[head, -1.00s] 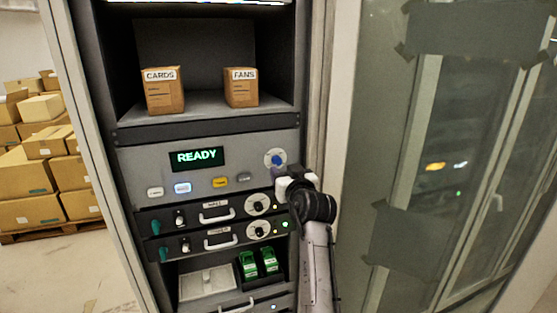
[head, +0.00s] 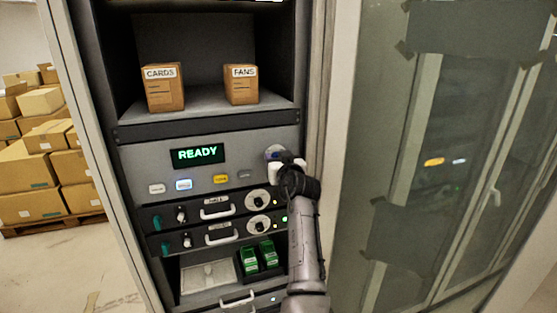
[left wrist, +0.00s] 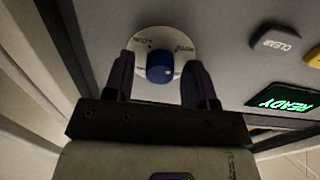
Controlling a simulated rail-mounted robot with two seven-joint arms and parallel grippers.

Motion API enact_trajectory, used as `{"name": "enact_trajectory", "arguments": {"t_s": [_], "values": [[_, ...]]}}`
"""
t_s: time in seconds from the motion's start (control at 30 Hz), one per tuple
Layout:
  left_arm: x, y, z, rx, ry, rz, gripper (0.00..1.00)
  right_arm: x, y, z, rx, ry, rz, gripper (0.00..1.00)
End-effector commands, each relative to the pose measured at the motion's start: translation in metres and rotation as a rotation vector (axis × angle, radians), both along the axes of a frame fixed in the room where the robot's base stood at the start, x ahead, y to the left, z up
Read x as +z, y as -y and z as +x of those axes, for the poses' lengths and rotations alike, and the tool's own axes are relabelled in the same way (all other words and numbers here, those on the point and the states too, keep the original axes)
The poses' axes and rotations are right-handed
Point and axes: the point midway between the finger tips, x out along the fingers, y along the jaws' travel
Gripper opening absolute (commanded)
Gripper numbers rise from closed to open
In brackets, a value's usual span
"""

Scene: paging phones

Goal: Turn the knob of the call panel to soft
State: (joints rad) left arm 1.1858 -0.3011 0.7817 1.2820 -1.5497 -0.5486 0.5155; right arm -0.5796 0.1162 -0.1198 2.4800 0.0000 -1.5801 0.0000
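The call panel (head: 136,177) is a grey face with a green READY display (head: 197,154). Its blue knob (left wrist: 160,68) sits on a round white dial (left wrist: 183,45) at the panel's right end. My left gripper (head: 279,162) is in front of the knob and hides most of it in the head view. In the left wrist view my left gripper (left wrist: 160,78) is open, with one dark finger on each side of the knob and small gaps between. The dial's small printed words are upside down there and hard to read. My right gripper is in neither view.
A row of buttons, including a yellow one (head: 221,179) and a grey CLEAR button (left wrist: 276,42), lies along the panel. Below are two units with round dials and handles. Boxes marked CARDS (head: 164,90) and FANS (head: 241,86) stand on the shelf above. A glass door (head: 385,150) is at right.

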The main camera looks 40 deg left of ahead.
Motion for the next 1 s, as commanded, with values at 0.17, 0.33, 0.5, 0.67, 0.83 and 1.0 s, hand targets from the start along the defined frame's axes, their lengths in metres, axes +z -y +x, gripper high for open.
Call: {"name": "enact_trajectory", "arguments": {"t_s": [0.17, 0.33, 0.5, 0.67, 0.83, 1.0], "values": [[0.000, 0.000, 0.000, 0.000, 0.000, 0.000, 0.34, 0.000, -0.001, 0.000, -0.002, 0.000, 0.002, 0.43], [0.000, 0.000, 0.000, 0.000, 0.000, 0.000, 0.17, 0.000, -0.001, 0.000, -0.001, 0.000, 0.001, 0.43], [0.000, 0.000, 0.000, 0.000, -0.001, 0.001, 0.05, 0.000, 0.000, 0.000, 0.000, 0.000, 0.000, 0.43], [0.001, 0.000, 0.000, 0.000, -0.014, 0.010, 0.05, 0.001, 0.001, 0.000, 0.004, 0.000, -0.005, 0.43], [0.002, 0.000, 0.000, 0.001, -0.071, 0.046, 0.05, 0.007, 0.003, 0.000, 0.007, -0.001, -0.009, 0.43], [0.003, 0.000, 0.000, 0.001, -0.180, 0.117, 0.05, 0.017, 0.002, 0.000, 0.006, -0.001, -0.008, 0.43]]}}
